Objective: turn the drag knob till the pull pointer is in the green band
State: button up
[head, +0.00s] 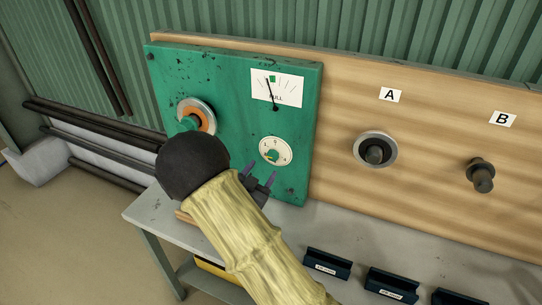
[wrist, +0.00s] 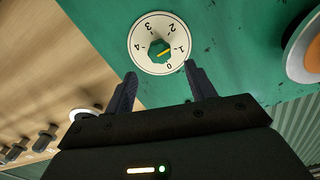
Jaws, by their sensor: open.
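The drag knob (wrist: 159,50) is a small green knob with a yellow mark, on a white dial numbered 0 to 4. In the wrist view its mark points near the 1. In the head view the knob (head: 272,155) is on the lower right of the green panel. The pull gauge (head: 290,88) is above it. Its black pointer (head: 270,94) leans left of upright, its tip close to the left side of the small green band (head: 273,79); the exact overlap is too small to tell. My gripper (head: 260,176) is open and empty, its fingers (wrist: 160,75) just short of the knob.
Dark blue labelled holders (head: 328,264) stand on the grey bench (head: 150,212).

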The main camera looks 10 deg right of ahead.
aim_at(271, 157)
jog(key=p+x, duration=0.1)
jog(key=x, duration=0.6)
jog(key=shift+w+d, duration=0.2)
jog(key=shift+w, duration=0.05)
jog(key=c, duration=1)
jog(key=shift+o, duration=0.2)
jog(key=n+p, duration=0.1)
jog(key=n, duration=0.4)
jog(key=o, duration=1)
jog(key=shift+a, duration=0.1)
jog(key=shift+c, duration=0.2)
